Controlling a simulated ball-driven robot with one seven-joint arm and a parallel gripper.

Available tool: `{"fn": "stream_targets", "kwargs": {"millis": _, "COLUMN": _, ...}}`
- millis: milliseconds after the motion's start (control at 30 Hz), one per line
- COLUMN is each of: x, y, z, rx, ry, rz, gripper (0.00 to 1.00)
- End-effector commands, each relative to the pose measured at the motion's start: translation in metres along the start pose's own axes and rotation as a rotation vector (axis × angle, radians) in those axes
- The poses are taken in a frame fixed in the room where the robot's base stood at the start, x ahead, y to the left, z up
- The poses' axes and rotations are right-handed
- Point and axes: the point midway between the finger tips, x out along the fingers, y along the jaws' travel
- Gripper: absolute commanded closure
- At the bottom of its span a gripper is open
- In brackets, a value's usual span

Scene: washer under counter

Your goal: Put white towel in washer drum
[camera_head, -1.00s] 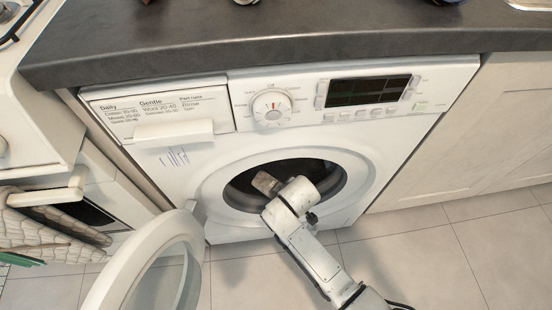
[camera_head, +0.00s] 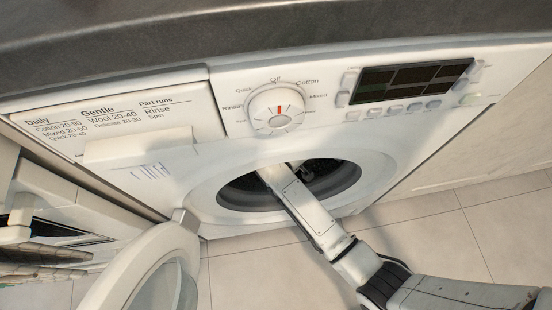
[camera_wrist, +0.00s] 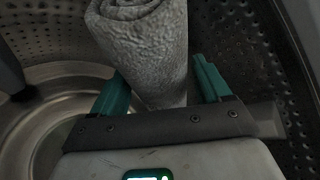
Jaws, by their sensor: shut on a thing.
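The washer drum (camera_wrist: 55,60) fills the wrist view as perforated dark metal around my gripper. My gripper (camera_wrist: 162,88) has its two green fingers on either side of a rolled towel (camera_wrist: 145,45), which looks grey-white in the dim light. It is shut on the towel and holds it inside the drum. In the head view the washer opening (camera_head: 245,192) is a dark round hole with my arm reaching into it. The gripper and towel are hidden there. The washer door (camera_head: 150,270) stands open to the left.
The dark countertop (camera_head: 270,30) overhangs the washer front. A control dial (camera_head: 276,108) and display (camera_head: 412,82) sit above the opening. Tiled floor (camera_head: 440,235) is clear at the right.

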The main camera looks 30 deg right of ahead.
Motion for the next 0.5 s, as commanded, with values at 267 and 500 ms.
{"fn": "stream_targets", "kwargs": {"millis": 267, "x": 0.009, "y": -0.002, "z": 0.004, "rx": 0.000, "ry": 0.002, "rz": 0.001, "gripper": 0.69}}
{"fn": "stream_targets", "kwargs": {"millis": 500, "x": 0.033, "y": -0.009, "z": 0.018, "rx": 0.000, "ry": 0.002, "rz": 0.001, "gripper": 0.69}}
